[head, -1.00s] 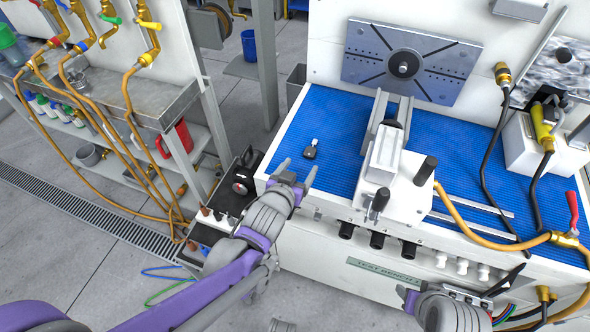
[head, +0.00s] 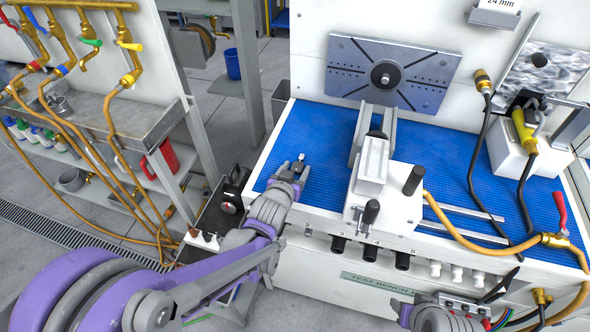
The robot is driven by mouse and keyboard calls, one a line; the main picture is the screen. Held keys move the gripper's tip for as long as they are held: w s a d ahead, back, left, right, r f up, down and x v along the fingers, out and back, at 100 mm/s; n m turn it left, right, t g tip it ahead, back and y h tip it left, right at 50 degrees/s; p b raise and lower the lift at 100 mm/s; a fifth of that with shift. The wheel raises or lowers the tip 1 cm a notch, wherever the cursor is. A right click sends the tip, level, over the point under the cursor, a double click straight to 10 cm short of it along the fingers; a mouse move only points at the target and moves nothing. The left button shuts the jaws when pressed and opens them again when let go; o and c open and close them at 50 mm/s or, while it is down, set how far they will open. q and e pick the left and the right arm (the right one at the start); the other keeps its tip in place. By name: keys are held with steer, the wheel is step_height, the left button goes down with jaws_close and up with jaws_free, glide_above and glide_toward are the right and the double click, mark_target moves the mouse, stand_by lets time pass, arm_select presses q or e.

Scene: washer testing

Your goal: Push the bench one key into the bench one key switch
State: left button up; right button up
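The key (head: 299,161), small with a dark head and a pale end, lies on the blue mat (head: 330,140) of the test bench, near its left side. My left gripper (head: 292,171) is at the key, low over the mat, with its fingers apart. The key shows at the fingertips; I cannot tell whether they touch it. My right gripper (head: 428,314) is at the bottom edge by the bench front, mostly cut off. A dark unit with a round dial (head: 230,201) is at the bench's left side; I cannot make out a key switch for certain.
A white clamp unit with black handles (head: 385,200) stands on the mat right of the key. A slotted metal plate (head: 388,76) is on the back panel. Hoses and a red-handled valve (head: 560,225) are at the right. A shelf with a red jug (head: 161,160) is at the left.

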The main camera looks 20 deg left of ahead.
arm_select(q)
jaws_close()
step_height(320, 180, up, 8)
steer(key=p, duration=0.6)
